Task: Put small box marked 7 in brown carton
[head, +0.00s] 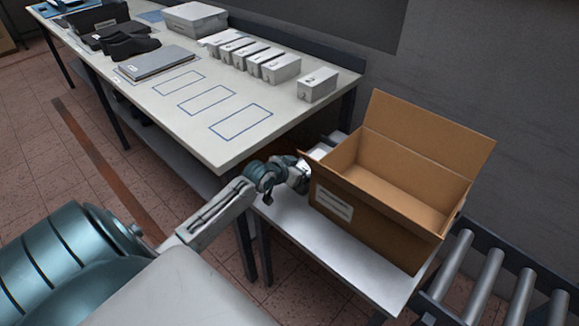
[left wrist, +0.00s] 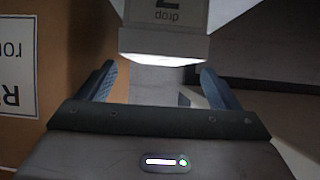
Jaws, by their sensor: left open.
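The brown carton (head: 375,208) stands open on a low white table, its flaps raised, with a white label on its near left side. Its orange-brown wall also shows at the left of the left wrist view (left wrist: 70,125). My left gripper (head: 303,172) is beside the carton's left side, partly hidden by it. In the left wrist view the gripper (left wrist: 157,75) is open. A small white box (left wrist: 165,42) with a printed grey label is just ahead of the fingertips. Its number is cut off by the frame and I cannot read it surely. My right gripper is not in view.
Several small white numbered boxes (head: 281,68) stand in a row at the back of the long white table (head: 185,120). A grey box, dark shoes and a grey slab are further left. A roller conveyor (head: 485,285) lies right of the carton. Outlined rectangles on the long table are empty.

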